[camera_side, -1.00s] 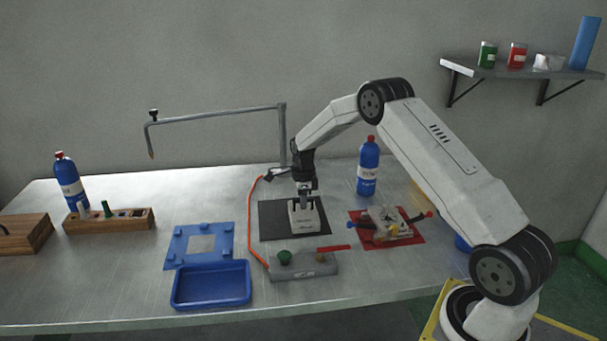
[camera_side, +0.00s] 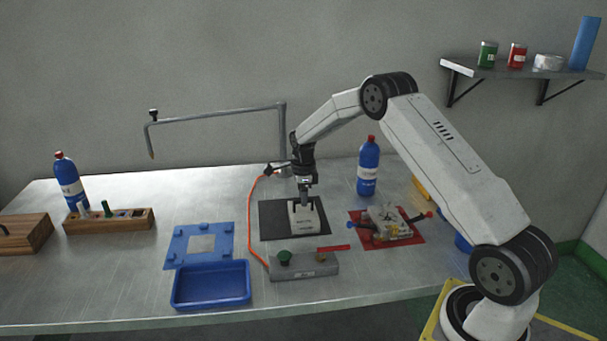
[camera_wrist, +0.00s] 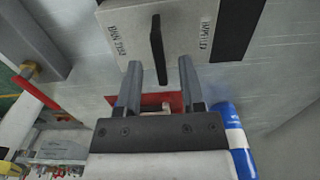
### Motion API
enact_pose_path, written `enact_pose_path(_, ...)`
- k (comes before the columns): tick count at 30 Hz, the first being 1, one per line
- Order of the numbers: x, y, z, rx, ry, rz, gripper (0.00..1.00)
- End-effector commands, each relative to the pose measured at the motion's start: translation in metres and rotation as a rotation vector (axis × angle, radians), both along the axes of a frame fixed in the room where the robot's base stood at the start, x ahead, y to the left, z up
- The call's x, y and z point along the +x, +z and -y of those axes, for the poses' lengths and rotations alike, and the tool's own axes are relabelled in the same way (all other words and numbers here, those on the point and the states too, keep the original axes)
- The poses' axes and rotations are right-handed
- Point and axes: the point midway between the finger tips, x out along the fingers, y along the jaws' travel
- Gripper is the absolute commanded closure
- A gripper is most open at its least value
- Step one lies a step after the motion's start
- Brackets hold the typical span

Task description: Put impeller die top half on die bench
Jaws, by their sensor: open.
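The impeller die top half looks to be the pale block (camera_side: 305,219) on the black mat (camera_side: 270,222) in the side view. In the wrist view the block's lettered top face (camera_wrist: 188,36) carries an upright dark handle (camera_wrist: 157,45). My gripper (camera_side: 304,203) is just above the block, pointing down. In the wrist view its two fingers (camera_wrist: 160,70) are apart, with the near end of the handle showing between them. Contact with the handle cannot be told. The block's underside is hidden. No surface is clearly marked as the die bench.
A red mat (camera_side: 410,238) with a clamped clear fixture (camera_side: 386,221) is to the right. A grey control box (camera_side: 303,266) and blue tray (camera_side: 211,302) stand in front. A blue bottle (camera_side: 369,168) and bent pipe (camera_side: 282,135) stand behind.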

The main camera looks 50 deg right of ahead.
Motion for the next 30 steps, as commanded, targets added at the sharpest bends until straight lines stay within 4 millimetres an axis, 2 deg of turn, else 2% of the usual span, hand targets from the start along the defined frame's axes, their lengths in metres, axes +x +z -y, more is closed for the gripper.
enact_pose_path(15, 0.000, 0.081, 0.000, -0.001, 0.000, 0.003, 0.50)
enact_pose_path(21, 0.000, 0.098, 0.000, -0.001, 0.000, 0.001, 0.50)
enact_pose_path(30, 0.000, 0.101, 0.000, -0.001, 0.000, 0.001, 0.50)
